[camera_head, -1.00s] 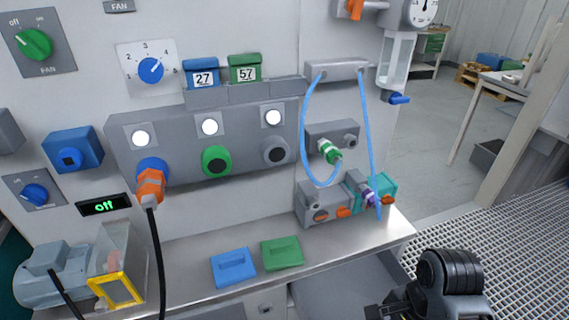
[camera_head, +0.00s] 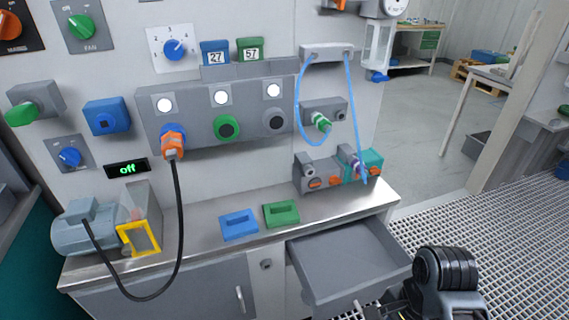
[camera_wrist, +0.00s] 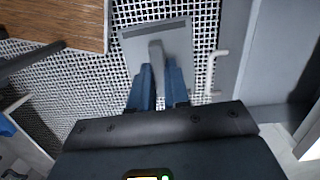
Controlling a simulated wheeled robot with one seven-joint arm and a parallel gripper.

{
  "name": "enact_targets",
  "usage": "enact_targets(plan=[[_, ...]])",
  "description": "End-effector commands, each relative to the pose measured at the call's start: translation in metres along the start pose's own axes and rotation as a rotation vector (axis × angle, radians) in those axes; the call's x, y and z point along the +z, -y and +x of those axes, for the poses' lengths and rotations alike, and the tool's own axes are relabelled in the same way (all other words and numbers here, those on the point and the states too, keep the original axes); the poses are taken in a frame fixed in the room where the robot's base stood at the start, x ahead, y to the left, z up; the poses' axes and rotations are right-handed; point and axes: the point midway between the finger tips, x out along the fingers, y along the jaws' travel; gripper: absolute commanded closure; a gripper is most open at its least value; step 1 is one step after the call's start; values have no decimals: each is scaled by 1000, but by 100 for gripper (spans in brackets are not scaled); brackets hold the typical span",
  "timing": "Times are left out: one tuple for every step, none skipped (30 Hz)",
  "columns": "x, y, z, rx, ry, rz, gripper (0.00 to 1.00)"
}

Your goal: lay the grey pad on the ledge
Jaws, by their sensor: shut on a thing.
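The grey pad (camera_wrist: 181,37) is a flat square plate with a raised handle. It shows in the wrist view, held over the mesh floor. My gripper (camera_wrist: 161,72) is shut on the pad's handle, its blue fingers on either side. In the head view, my wrist is at the bottom right, and the fingers and pad are mostly cut off by the lower edge. The steel ledge (camera_head: 335,200) runs along the wall. A blue pad (camera_head: 239,225) and a green pad (camera_head: 281,214) lie side by side on it.
A grey open drawer (camera_head: 345,262) juts out below the ledge. A motor (camera_head: 85,228) with a yellow frame (camera_head: 139,238) stands at the ledge's left, and a valve block (camera_head: 320,176) at its right. A black cable (camera_head: 178,240) hangs across the front. Bare ledge lies around the two pads.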

Motion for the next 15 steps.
enact_targets(plan=[[-1,2,3,3,-1,-22,100],[-1,2,5,4,-1,-39,100],[-2,3,6,6,-2,-60,100],[-2,4,8,7,-2,-76,100],[-3,5,9,9,-3,-96,100],[-3,7,12,12,-3,-123,100],[-4,8,14,15,-4,-142,100],[-5,9,15,16,-5,-162,100],[-6,11,18,19,-7,-195,100],[-7,12,20,21,-7,-219,100],[-7,13,22,24,-7,-245,100],[-9,15,25,28,-8,-284,100],[-10,17,28,31,-9,-314,100],[-11,19,31,36,-10,-350,100],[-12,22,34,40,-11,-400,100]])
